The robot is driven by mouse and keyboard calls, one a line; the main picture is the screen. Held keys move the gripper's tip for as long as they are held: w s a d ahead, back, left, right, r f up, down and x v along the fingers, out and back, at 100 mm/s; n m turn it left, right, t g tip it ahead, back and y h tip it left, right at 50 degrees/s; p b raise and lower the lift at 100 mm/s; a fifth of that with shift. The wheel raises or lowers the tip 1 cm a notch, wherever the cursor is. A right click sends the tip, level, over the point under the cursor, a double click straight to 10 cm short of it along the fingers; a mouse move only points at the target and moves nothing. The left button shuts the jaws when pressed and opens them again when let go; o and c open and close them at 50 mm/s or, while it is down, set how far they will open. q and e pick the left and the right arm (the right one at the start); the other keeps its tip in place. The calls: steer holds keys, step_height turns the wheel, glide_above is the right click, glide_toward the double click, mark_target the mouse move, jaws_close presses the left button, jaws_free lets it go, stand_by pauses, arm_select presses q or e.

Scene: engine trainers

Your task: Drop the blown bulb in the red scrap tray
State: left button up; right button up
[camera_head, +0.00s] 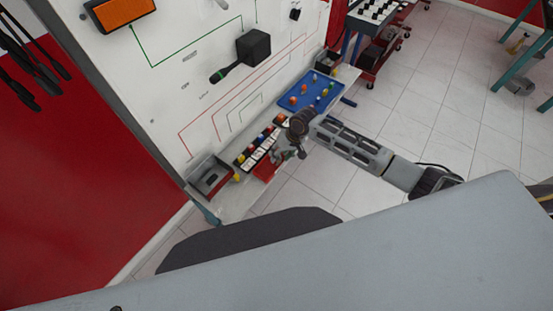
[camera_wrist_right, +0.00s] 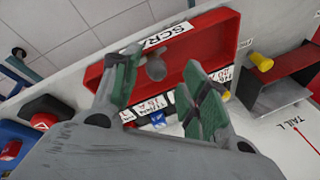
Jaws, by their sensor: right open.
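The red scrap tray (camera_wrist_right: 215,32), with a partly hidden "SCRAP" label on its edge, lies below my right gripper in the right wrist view. In the head view a part of the tray (camera_head: 266,171) shows on the shelf. A grey rounded bulb (camera_wrist_right: 156,68) shows against the tray floor, near the left finger. I cannot tell whether it rests on the floor or is just above it. My right gripper (camera_wrist_right: 165,80) is open, its green-tipped fingers wide apart over the tray edge; in the head view it (camera_head: 285,154) is above the shelf. My left gripper is not in view.
A row of labelled small parts (camera_head: 256,148) lies beside the tray. A blue tray (camera_head: 309,92) with coloured pieces is farther along the shelf. A grey and red box (camera_head: 210,177) stands at the near end, with a yellow knob (camera_wrist_right: 262,61) close by. The wiring board rises behind.

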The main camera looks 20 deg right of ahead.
steer(key=v, duration=1.2)
stand_by(0.3)
stand_by(0.8)
